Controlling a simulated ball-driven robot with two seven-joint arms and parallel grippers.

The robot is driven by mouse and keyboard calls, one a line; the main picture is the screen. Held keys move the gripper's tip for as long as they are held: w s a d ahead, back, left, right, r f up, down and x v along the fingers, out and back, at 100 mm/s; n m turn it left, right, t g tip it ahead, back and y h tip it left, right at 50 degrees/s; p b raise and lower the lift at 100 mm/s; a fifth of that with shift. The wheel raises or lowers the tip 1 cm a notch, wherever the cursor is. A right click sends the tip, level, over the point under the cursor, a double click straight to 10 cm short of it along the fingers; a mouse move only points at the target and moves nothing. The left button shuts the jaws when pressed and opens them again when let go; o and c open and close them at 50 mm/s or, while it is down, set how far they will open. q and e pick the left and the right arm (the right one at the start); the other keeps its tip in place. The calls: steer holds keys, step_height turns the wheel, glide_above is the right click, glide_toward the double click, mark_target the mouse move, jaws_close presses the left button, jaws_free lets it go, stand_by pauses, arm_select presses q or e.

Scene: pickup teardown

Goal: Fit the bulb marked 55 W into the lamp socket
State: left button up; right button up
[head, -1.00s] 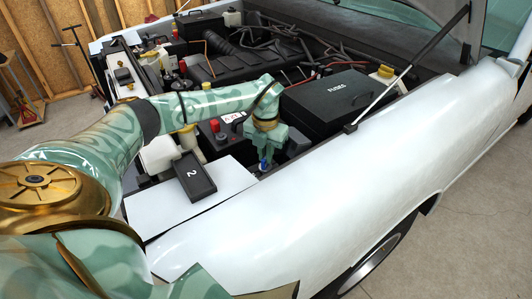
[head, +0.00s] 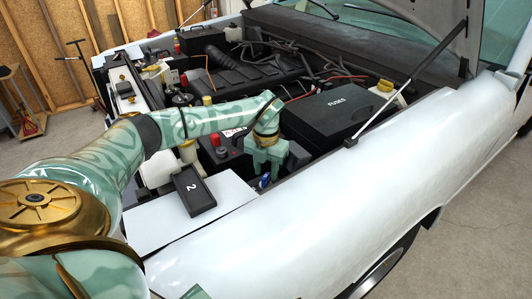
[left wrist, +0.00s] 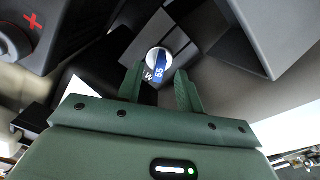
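The bulb (left wrist: 158,64) shows in the left wrist view, pale and round with a blue and white label that reads "55" and "W". Its blue part (head: 265,181) also shows in the head view, just below my left gripper (head: 266,167). In the left wrist view the fingers of the left gripper (left wrist: 160,80) stand apart on either side of the bulb, with gaps visible; I cannot tell how deep the bulb lies between them. The lamp socket cannot be made out. My right gripper is not in view.
A black case marked 2 (head: 193,190) lies on a white panel (head: 150,222). The black FUSES box (head: 337,112) stands right of my left gripper. A battery with a red terminal cap (head: 214,137) is to its left. The white fender (head: 330,205) lies in front.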

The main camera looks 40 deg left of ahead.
arm_select(q)
step_height(320, 180, up, 16)
steer(key=shift+f, duration=0.15)
stand_by(0.7)
